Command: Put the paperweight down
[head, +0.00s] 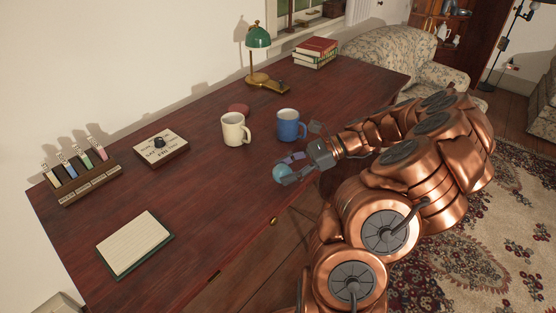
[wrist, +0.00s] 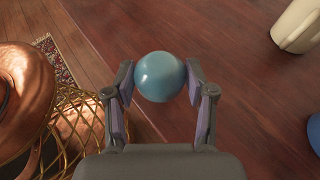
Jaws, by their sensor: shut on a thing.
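The paperweight (head: 281,173) is a smooth teal-blue ball at the front edge of the dark red-brown desk (head: 190,205). It also shows in the wrist view (wrist: 160,77), between the two fingertips. My gripper (head: 289,173) is shut on it, with a finger on each side of the ball (wrist: 160,82). The ball appears over the desk near its front edge; I cannot tell whether it touches the wood. The underside of the ball is hidden.
A blue mug (head: 291,125) and a cream mug (head: 235,130) stand just behind my gripper. A notepad (head: 135,245), a calendar block (head: 161,149) and a card rack (head: 82,180) are to the left. A green lamp (head: 258,40) and books (head: 316,52) are at the back. The front-middle desktop is clear.

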